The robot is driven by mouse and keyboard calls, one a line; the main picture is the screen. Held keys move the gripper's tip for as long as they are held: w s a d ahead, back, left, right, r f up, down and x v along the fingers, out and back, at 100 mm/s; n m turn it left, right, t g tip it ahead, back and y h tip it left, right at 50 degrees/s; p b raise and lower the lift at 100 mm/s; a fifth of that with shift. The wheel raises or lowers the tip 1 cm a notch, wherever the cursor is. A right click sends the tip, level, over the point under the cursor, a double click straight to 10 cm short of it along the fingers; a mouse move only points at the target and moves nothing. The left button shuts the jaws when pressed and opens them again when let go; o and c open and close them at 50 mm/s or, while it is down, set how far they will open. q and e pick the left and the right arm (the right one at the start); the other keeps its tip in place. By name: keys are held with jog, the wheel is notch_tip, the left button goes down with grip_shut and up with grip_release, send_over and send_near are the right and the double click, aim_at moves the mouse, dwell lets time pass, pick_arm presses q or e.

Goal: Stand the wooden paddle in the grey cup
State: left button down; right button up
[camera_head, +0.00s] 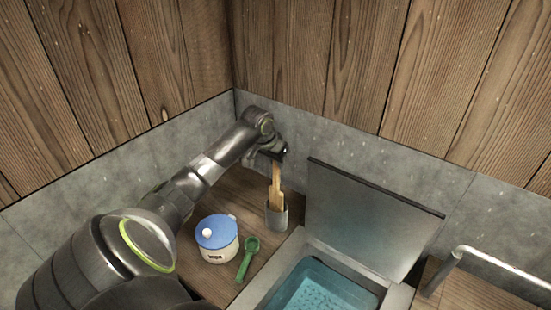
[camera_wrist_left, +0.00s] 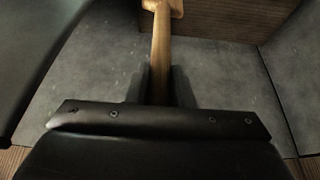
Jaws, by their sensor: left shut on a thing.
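The wooden paddle (camera_head: 276,184) is nearly upright, with its lower end at the mouth of the grey cup (camera_head: 277,220). The lower end appears to be inside the rim. I cannot tell whether it touches the bottom. The cup stands upright on the wooden top near the back corner. My left gripper (camera_head: 273,154) is above the cup, shut on the upper part of the paddle. In the left wrist view the paddle's shaft (camera_wrist_left: 161,50) runs between the two dark fingers (camera_wrist_left: 160,88). My right gripper is not in view.
A white pot with a blue lid (camera_head: 217,239) and a green scoop (camera_head: 248,258) stand left of the cup. A water basin (camera_head: 322,290) with a raised grey lid (camera_head: 365,220) is to the right. A metal rail (camera_head: 490,258) is at far right. Walls close the back corner.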

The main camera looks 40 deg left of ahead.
pick_arm(q)
jog(key=c, duration=1.2)
grip_release()
jog(key=shift+r, duration=0.1)
jog(key=b+v, duration=0.4)
jog(key=v, duration=1.3)
jog(key=shift+r, duration=0.15)
